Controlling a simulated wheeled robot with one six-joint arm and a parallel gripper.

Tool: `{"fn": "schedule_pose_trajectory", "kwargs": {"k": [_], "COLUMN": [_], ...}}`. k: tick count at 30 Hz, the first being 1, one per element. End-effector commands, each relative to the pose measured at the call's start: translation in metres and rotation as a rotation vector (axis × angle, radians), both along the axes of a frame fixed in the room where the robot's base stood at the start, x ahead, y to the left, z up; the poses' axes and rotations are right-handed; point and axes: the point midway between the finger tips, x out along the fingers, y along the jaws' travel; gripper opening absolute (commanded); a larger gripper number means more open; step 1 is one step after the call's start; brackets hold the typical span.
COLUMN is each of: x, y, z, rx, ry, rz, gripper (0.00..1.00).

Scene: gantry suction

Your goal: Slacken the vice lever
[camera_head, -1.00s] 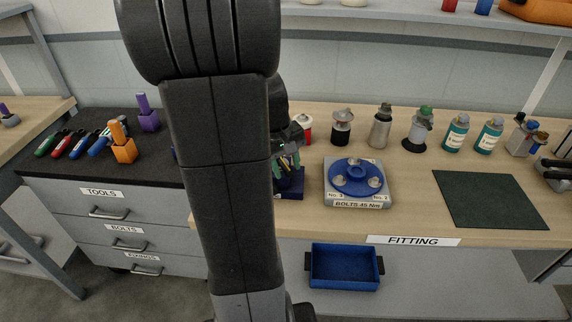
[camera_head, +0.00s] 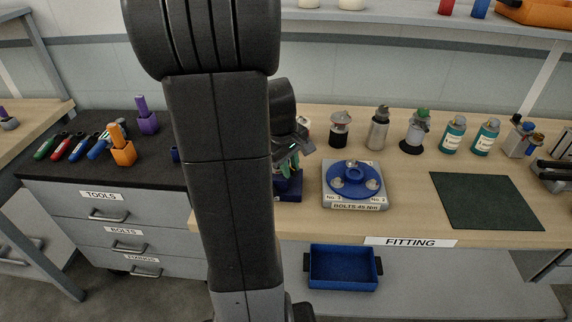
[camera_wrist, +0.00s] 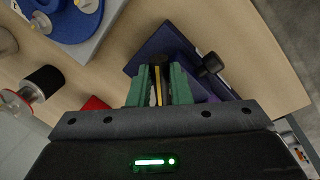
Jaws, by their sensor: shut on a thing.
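A dark blue-purple block (camera_head: 289,191) stands on the bench edge, mostly hidden behind my arm and gripper; it looks like the vice. The wrist view shows it at an angle (camera_wrist: 157,45). A black knob (camera_wrist: 210,65) sticks out at its right side and looks like the lever's end. My gripper (camera_wrist: 160,85) has green fingers, close together over the block. They are shut on a thin dark and yellow piece between them; I cannot tell whether it belongs to the lever. In the head view my gripper (camera_head: 290,163) is tilted just above the block.
A grey fixture (camera_head: 356,199) with a blue disc (camera_head: 352,178) stands close to the right. Several bottles and cans line the bench's back, among them a black-and-white one (camera_head: 340,130). A dark green mat (camera_head: 487,201) lies clear at right. A blue bin (camera_head: 343,268) is below.

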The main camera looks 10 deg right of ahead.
Motion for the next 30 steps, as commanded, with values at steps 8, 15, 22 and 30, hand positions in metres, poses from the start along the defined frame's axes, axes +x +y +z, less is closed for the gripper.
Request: {"fn": "schedule_pose_trajectory", "kwargs": {"k": [8,15,22,30], "x": [0.0044,0.0048,0.0047,0.0044], "y": [-0.0070,-0.0072,-0.0070,-0.0067], "z": [0.0010,0.0008,0.0007,0.0015], "rx": [-0.002,-0.003,-0.002,-0.001], "ry": [-0.002,-0.003,-0.003,-0.002], "rz": [0.130,0.139,0.137,0.136], "gripper": [0.00,0.00,0.39,0.39]}}
